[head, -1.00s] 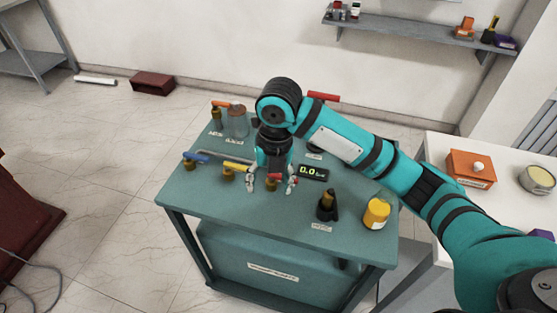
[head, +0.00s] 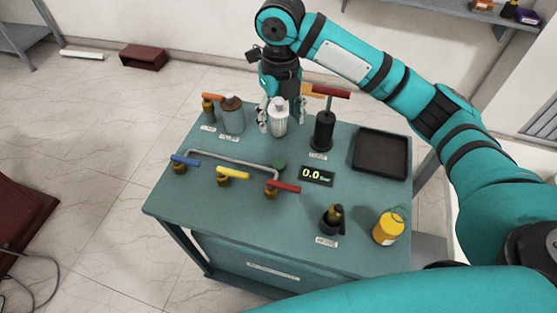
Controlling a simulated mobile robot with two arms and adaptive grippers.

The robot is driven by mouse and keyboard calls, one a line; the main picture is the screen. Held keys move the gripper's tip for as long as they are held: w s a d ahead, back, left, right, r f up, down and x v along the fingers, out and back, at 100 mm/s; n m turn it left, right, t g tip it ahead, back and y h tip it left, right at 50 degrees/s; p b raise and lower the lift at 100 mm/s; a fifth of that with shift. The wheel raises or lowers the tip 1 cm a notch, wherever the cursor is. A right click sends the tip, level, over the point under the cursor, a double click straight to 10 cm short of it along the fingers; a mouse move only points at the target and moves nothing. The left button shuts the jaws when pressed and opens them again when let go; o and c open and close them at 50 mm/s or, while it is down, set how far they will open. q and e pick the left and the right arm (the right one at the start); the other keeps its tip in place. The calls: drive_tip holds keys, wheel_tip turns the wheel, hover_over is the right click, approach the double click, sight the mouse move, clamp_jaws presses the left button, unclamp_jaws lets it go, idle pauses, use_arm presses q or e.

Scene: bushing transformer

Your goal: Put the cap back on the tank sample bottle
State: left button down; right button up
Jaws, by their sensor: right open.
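My right gripper (head: 279,126) is over the back of the green table, open, with its fingers on either side of a white ribbed object (head: 279,117). I cannot tell whether the fingers touch it. A clear jar with a brown top (head: 232,116) stands left of the gripper. A yellow bottle with a green ring at its top (head: 386,228) stands at the front right. A small dark bottle in a black holder (head: 333,219) is beside it. Which vessel is the tank sample bottle, and where its cap is, I cannot tell. My left gripper is out of view.
Pipework with blue (head: 185,159), yellow (head: 232,173) and red (head: 284,187) valve handles crosses the green table (head: 215,215). A 0.0 display (head: 317,175), a black post with a red handle (head: 323,130) and an empty black tray (head: 381,153) are right of it.

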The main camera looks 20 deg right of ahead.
wheel_tip(320, 180, down, 3)
drive_tip(key=p, duration=0.2)
hover_over(279, 164)
drive_tip(key=f, duration=0.6)
drive_tip(key=shift+s+f, duration=0.35)
drive_tip(key=shift+f, duration=0.05)
wheel_tip(279, 164, down, 2)
drive_tip(key=shift+f, duration=0.25)
drive_tip(key=shift+w+f+p, duration=0.15)
drive_tip(key=shift+f+p, duration=0.25)
drive_tip(key=shift+f, duration=0.05)
drive_tip(key=f, duration=0.3)
drive_tip(key=f+p, duration=0.1)
drive_tip(key=shift+w+f, duration=0.2)
drive_tip(key=shift+w, duration=0.05)
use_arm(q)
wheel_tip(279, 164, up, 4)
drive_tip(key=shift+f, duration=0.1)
